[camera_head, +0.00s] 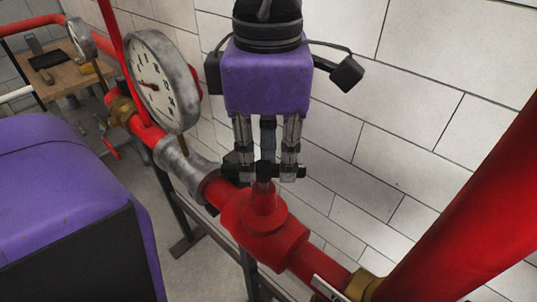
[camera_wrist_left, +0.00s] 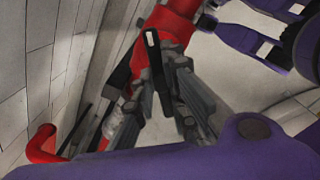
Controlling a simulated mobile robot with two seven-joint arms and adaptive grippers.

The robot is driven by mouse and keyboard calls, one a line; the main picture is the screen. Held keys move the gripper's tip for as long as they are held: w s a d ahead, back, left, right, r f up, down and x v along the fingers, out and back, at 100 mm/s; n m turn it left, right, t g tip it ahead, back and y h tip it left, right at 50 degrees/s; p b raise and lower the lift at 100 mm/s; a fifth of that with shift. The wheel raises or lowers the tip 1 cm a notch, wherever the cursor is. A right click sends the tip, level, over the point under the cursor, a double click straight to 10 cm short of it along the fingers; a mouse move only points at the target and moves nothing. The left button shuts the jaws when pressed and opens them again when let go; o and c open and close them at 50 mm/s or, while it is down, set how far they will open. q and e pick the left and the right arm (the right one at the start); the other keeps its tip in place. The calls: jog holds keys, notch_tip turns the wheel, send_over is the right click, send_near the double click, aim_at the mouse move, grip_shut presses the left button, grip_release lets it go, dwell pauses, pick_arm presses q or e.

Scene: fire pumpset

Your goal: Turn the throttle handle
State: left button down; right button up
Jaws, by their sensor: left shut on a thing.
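The throttle handle is a dark bar (camera_head: 266,170) above the red valve body (camera_head: 264,222) on the pipe. My left gripper (camera_head: 265,168), with its purple housing, points down over the valve. Its two grey-and-black fingers close in on the handle from both sides. In the left wrist view, the fingers (camera_wrist_left: 162,100) meet around the lower part of a black handle with a pale stripe (camera_wrist_left: 152,48), in front of the red pipe. The fingers hide part of the handle, so its exact angle is hard to tell. My right gripper is not in view.
A round pressure gauge (camera_head: 162,80) stands on the pipe left of the gripper. A thick red pipe (camera_head: 470,215) rises at the right. A white block wall (camera_head: 410,110) is close behind. A wooden table (camera_head: 72,72) with small items stands at the far left.

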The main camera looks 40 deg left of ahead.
aim_at(267, 164)
pick_arm(q)
jog(key=shift+n, duration=0.5)
jog(key=n+b, duration=0.1)
jog(key=n, duration=0.2)
jog(key=shift+w+a+b, duration=0.1)
jog(key=shift+w+b, duration=0.05)
jog(key=shift+b, duration=0.2)
jog(key=n, duration=0.3)
jog(key=shift+b, duration=0.35)
jog(key=shift+a+n, duration=0.1)
jog(key=shift+n, duration=0.6)
jog(key=c, duration=1.8)
grip_release()
jog(key=shift+o, duration=0.2)
jog(key=shift+r, duration=0.15)
notch_tip(267, 164, up, 12)
